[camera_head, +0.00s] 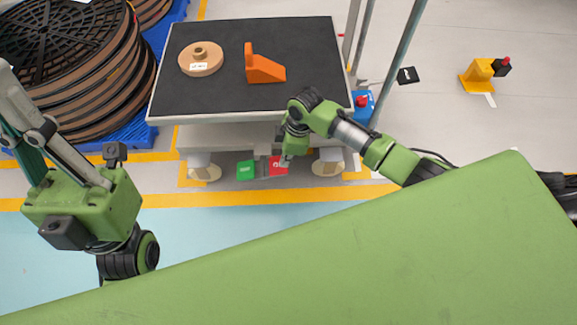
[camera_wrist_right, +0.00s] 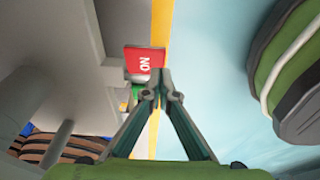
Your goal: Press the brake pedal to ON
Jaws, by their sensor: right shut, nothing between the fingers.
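The red pedal (camera_head: 279,166) is low at the front of the dark-topped station, to the right of the green pedal (camera_head: 245,170). In the right wrist view the red pedal (camera_wrist_right: 144,60) carries white letters reading ON, seen sideways. My right gripper (camera_head: 285,160) is shut and empty, its closed tips at the red pedal's edge in the right wrist view (camera_wrist_right: 161,76). I cannot tell whether they touch it. The green pedal is mostly hidden behind a finger there.
The station table (camera_head: 310,60) holds a cardboard core (camera_head: 201,59) and an orange wedge (camera_head: 265,69). Stacked brown reels (camera_head: 110,85) stand on a blue pallet at left. A blue box with a red button (camera_head: 362,102) is at the table's right corner. The front floor is clear.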

